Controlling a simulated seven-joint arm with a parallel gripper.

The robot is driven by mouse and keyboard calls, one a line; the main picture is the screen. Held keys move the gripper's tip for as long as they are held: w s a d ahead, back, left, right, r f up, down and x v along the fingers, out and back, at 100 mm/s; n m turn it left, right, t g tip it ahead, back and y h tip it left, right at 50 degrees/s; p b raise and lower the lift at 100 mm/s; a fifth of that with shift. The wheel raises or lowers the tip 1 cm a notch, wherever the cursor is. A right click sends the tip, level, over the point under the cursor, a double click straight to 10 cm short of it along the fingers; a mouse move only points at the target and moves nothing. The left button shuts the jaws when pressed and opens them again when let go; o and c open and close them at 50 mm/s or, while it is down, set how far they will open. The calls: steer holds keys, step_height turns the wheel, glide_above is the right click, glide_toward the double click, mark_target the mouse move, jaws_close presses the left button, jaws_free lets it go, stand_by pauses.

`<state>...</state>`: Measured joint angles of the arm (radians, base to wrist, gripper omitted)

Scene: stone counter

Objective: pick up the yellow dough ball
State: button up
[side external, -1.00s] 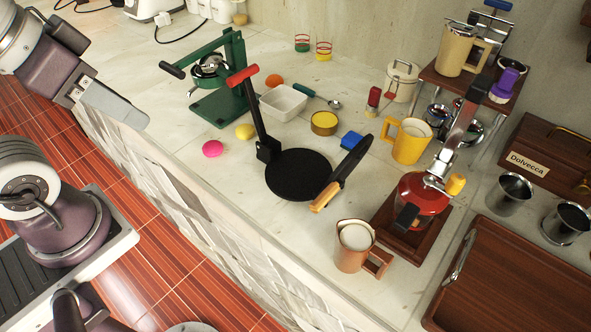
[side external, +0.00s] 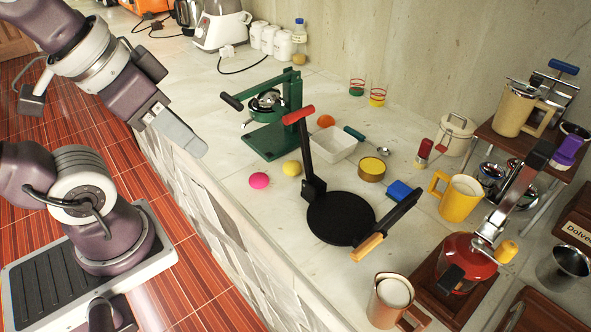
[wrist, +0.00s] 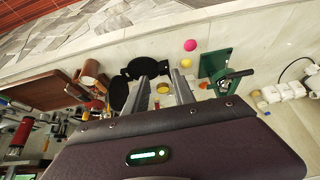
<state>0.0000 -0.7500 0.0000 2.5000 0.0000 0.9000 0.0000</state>
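The yellow dough ball (side external: 292,168) sits on the counter just right of a pink ball (side external: 259,181), left of the red-handled black press. It also shows in the wrist view (wrist: 190,73), past the fingertips and below the pink ball. My gripper (side external: 188,138) is to the left of the ball, high near the counter's front edge, and apart from it. In the wrist view, the two fingers (wrist: 160,76) are spread with a gap between them and hold nothing.
The black press (side external: 341,218) with its upright red handle and the green press (side external: 272,128) flank the ball. An orange ball (side external: 326,121) and a white square dish (side external: 333,144) lie behind it.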

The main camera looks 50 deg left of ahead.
stand_by(0.3)
steer(key=o, duration=0.9)
steer(key=shift+c, duration=0.2)
